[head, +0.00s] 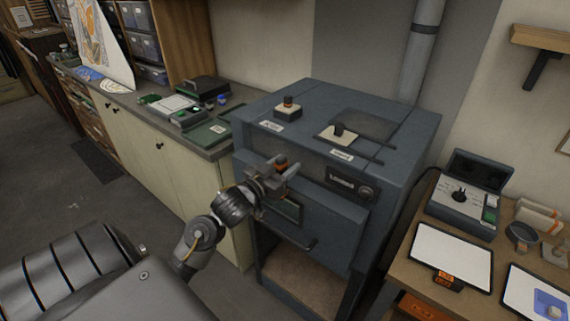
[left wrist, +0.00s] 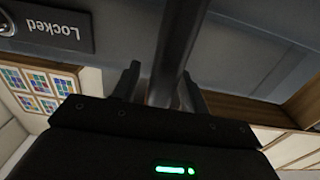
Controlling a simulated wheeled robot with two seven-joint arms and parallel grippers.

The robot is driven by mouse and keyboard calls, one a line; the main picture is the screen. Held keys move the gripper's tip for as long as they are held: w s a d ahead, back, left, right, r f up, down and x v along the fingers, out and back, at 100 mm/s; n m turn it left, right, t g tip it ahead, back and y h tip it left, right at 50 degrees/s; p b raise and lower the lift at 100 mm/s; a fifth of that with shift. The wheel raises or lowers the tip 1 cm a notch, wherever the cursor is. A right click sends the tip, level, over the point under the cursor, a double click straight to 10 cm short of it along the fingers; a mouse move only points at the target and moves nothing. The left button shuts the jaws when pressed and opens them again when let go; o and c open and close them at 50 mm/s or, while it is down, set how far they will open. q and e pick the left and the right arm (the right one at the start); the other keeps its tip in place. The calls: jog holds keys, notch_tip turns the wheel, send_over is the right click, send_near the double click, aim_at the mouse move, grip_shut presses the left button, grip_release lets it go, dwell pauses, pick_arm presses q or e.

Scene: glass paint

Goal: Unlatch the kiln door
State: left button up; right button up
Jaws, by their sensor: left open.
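The kiln (head: 345,230) is a dark blue-grey box on legs in the middle of the head view. Its front door (head: 325,215) looks closed and has a bar handle (head: 298,238) low down. A label (head: 342,181) on its front reads "Locked"; it shows upside down in the left wrist view (left wrist: 55,27). My left gripper (head: 280,175) is open at the upper left of the kiln front. In the left wrist view, a dark bar (left wrist: 182,40), apparently the latch lever, runs between its two fingers. I cannot tell whether they touch it. My right gripper is out of view.
Two knobbed pieces (head: 288,107) (head: 339,132) stand on the kiln top. A bench (head: 170,135) with trays is at left. A wooden table (head: 445,285) with a controller box (head: 464,205) and white panels is at right.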

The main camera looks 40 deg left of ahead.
pick_arm(q)
jog(key=shift+w, duration=0.1)
grip_shut()
jog(key=shift+d, duration=0.1)
dwell(0.3)
